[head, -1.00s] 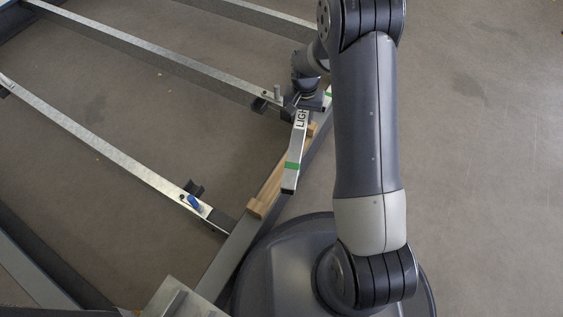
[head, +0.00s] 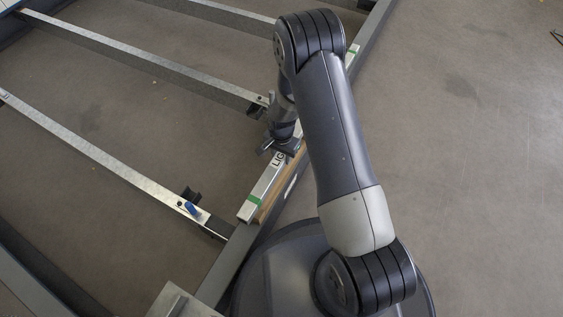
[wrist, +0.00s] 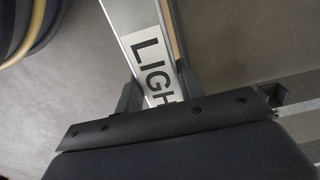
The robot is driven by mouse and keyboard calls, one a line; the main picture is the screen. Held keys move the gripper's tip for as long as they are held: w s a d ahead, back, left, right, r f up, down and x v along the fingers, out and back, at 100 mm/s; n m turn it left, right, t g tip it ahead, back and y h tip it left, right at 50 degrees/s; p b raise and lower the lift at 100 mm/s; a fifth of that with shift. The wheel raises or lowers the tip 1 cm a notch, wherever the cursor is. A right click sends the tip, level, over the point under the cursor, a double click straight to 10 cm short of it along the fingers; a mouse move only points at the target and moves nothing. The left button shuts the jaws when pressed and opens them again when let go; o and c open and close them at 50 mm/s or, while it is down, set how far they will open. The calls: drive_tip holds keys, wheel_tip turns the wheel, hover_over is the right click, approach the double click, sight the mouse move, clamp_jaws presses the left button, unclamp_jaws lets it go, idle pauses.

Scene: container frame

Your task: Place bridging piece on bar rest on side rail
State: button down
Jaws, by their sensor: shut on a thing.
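The bridging piece (head: 262,188) is a long silver bar with green bands and a label starting "LIG". My gripper (head: 283,143) is shut on it around the label. The bar also shows between the fingers in the wrist view (wrist: 138,28). In the head view it runs along the grey side rail (head: 226,262), over a wooden strip (head: 271,206). Dark brackets, which look like bar rests, stand at the near crossbar's end (head: 190,193) and the middle crossbar's end (head: 256,109). Whether the bar touches the rail or a rest cannot be told; my arm hides its middle.
Galvanised crossbars (head: 110,152) run from the left to the side rail, with open floor between them. A blue clip (head: 191,208) sits on the near crossbar. The floor (head: 470,180) right of the rail is clear.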

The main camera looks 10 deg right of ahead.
sight(282, 161)
drive_tip(key=shift+f+b, duration=0.6)
drive_tip(key=shift+f, duration=1.05)
drive_tip(key=shift+f, duration=0.2)
drive_tip(key=c, duration=0.9)
unclamp_jaws()
drive_tip(key=shift+r, duration=0.1)
wheel_tip(282, 161, up, 12)
drive_tip(key=p, duration=0.4)
drive_tip(key=shift+p, duration=0.4)
